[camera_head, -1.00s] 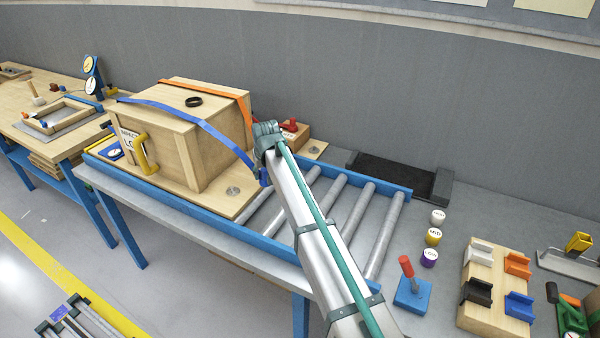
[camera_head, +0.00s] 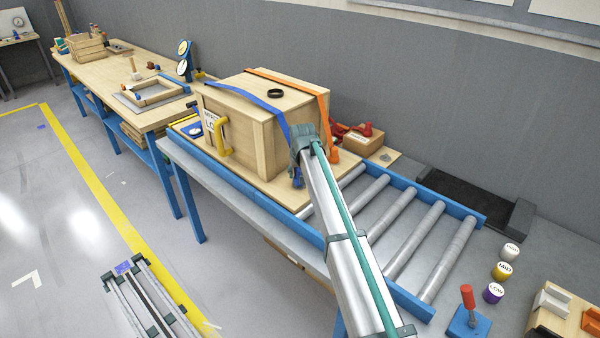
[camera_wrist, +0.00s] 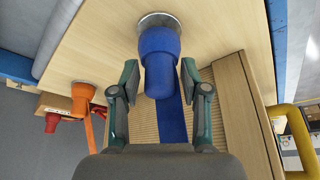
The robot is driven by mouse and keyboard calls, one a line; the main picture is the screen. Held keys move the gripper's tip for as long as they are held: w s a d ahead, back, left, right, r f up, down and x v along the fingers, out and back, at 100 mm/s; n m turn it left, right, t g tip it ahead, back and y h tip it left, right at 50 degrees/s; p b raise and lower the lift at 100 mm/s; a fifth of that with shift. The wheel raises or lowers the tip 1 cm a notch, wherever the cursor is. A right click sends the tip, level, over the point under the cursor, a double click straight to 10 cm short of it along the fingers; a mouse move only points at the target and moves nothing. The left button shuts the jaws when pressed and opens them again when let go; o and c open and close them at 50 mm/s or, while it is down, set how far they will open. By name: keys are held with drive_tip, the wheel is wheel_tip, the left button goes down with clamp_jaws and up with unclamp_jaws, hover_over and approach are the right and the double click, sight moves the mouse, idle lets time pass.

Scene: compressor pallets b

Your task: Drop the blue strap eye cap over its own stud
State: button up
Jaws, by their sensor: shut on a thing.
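The blue strap eye cap (camera_wrist: 159,55) is between the fingers of my gripper (camera_wrist: 160,82) in the wrist view, at the end of the blue strap (camera_wrist: 167,120). The cap's far end overlaps the round metal stud base (camera_wrist: 158,19) on the wooden pallet. I cannot tell whether it is fully seated. In the head view, the blue cap (camera_head: 297,179) shows below my gripper (camera_head: 300,160), beside the wooden crate (camera_head: 232,115). The blue strap (camera_head: 262,100) runs over the crate's top. My arm hides part of this corner.
An orange cap (camera_wrist: 82,91) sits at another metal base on the pallet. A yellow handle (camera_head: 222,138) is on the crate's front. Rollers (camera_head: 400,215) lie open to the right.

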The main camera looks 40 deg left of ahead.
drive_tip(key=shift+s+r, duration=0.1)
drive_tip(key=shift+r+p, duration=1.3)
drive_tip(key=shift+r, duration=2.05)
drive_tip(key=shift+f+b, duration=0.95)
drive_tip(key=shift+f, duration=1.4)
drive_tip(key=shift+f, duration=0.3)
drive_tip(key=shift+f+b, duration=0.7)
drive_tip(key=shift+f, duration=0.8)
drive_tip(key=o, duration=1.2)
